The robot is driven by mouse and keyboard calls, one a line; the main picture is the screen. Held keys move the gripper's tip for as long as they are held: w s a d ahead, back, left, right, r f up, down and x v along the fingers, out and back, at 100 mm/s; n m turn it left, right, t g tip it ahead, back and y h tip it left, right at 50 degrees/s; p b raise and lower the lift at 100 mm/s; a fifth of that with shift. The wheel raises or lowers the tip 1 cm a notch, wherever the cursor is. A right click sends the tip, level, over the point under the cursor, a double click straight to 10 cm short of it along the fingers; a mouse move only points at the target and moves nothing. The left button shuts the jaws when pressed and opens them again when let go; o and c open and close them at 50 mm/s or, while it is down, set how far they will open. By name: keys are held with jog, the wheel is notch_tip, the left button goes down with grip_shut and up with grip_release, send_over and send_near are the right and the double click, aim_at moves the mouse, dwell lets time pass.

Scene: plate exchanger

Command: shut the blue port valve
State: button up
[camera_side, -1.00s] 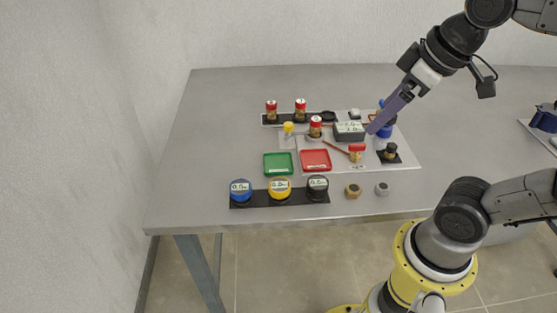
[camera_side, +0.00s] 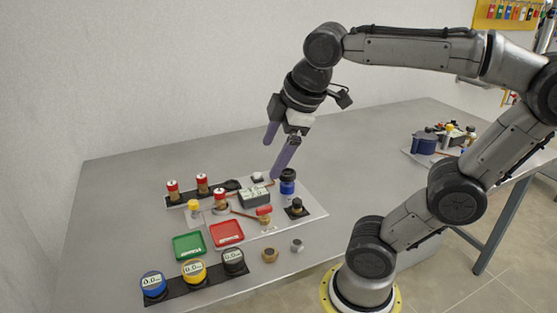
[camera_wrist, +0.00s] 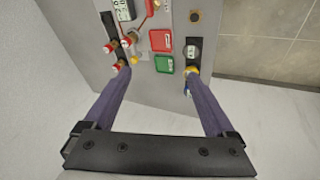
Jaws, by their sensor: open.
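A blue fitting with a dark top (camera_side: 287,184), possibly the blue port valve, stands at the back right of the pale board in the side view. A blue-rimmed round dial (camera_side: 153,284) sits at the front left. My gripper (camera_side: 271,160) is open and empty, its two long purple fingers apart and pointing down. One fingertip appears just left of the blue fitting; I cannot tell whether they touch. In the wrist view my gripper (camera_wrist: 157,70) spans part of the board, and a small blue part (camera_wrist: 187,91) shows beside the right finger, mostly hidden.
The board holds a dark grey box (camera_side: 256,196), red-capped fittings (camera_side: 202,184), a red-handled part (camera_side: 264,211) and a black knob (camera_side: 296,206). A green tray (camera_side: 188,246), a red tray (camera_side: 227,233) and a yellow dial (camera_side: 194,271) lie nearer.

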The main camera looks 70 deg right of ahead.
jog(key=w+d+r+n+g+h, duration=0.1)
jog(key=w+d+n+g, duration=0.1)
jog(key=w+d, duration=0.5)
jog(key=w+d+r+n+g+h, duration=0.1)
jog(key=w+d+r+g, duration=0.1)
jog(key=w+d, duration=0.5)
jog(key=w+d+f+g, duration=0.25)
jog(key=d+f, duration=0.35)
jog(key=d, duration=0.5)
jog(key=shift+m+g, duration=0.5)
jog(key=shift+g, duration=0.35)
jog(key=d+x, duration=0.1)
jog(key=x, duration=0.6)
jog(key=w+d+x, duration=0.1)
jog(key=x, duration=0.7)
jog(key=d+x, duration=0.1)
jog(key=x, duration=0.7)
jog(key=shift+w+r, duration=0.25)
jog(key=shift+r, duration=0.05)
jog(key=c, duration=1.4)
